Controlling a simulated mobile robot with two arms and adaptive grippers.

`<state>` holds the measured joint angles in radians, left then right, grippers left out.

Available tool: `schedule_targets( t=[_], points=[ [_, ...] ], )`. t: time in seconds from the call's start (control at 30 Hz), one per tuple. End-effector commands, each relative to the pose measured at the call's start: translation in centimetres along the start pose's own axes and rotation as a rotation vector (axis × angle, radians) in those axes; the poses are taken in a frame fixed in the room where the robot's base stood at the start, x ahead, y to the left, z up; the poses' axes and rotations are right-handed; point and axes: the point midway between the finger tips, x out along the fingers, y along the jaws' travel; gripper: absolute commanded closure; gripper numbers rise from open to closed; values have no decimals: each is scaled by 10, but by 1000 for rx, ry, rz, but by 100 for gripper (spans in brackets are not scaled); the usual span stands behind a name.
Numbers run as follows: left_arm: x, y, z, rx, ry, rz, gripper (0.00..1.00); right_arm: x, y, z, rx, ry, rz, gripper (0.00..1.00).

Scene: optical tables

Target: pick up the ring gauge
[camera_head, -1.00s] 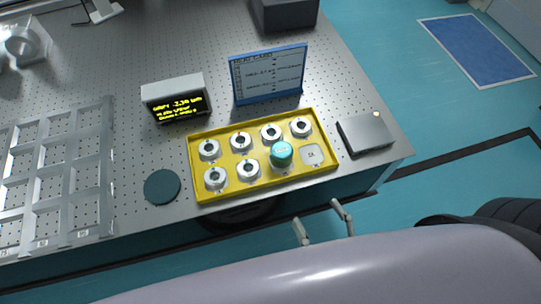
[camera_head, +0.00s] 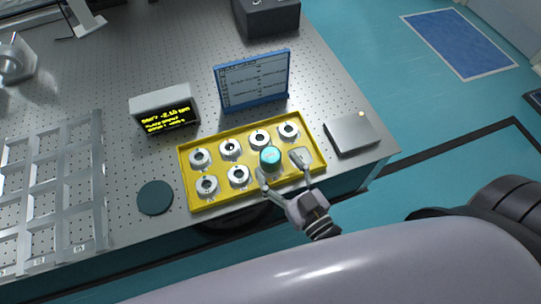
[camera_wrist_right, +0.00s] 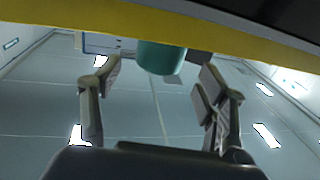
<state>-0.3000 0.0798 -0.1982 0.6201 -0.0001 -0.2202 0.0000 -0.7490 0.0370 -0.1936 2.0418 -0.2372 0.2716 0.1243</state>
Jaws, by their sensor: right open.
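A yellow tray (camera_head: 188,190) on the table holds several silver ring gauges (camera_head: 230,149) with dark centres. One teal-topped round piece (camera_head: 270,158) sits in the tray's front row, right of the silver ones. My right gripper (camera_head: 281,168) is open at the tray's front edge, its fingers either side of the teal piece in the picture. In the right wrist view the teal piece (camera_wrist_right: 160,57) shows beyond and between the open fingertips (camera_wrist_right: 155,78), with nothing held. I cannot tell its exact distance from the fingers. My left gripper is not in view.
A blue-framed board (camera_head: 253,82) and a small lit display (camera_head: 164,110) stand behind the tray. A grey flat box (camera_head: 352,134) is to its right, a dark round pad (camera_head: 155,197) to its left. A compartmented metal rack (camera_head: 98,190) lies further left.

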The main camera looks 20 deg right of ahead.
Motion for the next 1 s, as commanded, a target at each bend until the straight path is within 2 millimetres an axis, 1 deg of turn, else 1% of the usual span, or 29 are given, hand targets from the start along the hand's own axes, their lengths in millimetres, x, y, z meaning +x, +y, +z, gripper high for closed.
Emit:
schedule_targets(
  t=[0.03, 0.1, 0.23, 0.33, 0.53, 1.0],
  points=[
    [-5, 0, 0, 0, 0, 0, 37, 9, 1, -4, -1, 5, 0, 32],
    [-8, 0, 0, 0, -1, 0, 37, 20, 2, -4, -1, 4, 0, 32],
    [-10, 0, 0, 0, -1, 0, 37, 35, 2, -2, -1, 4, 0, 32],
    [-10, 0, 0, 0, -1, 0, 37, 40, 2, -2, 0, 3, 0, 32],
    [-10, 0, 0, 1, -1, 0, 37, 40, 2, -1, 0, 1, 0, 32],
    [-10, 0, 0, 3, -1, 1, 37, 40, 2, -1, 0, 2, 0, 63]
  ],
)
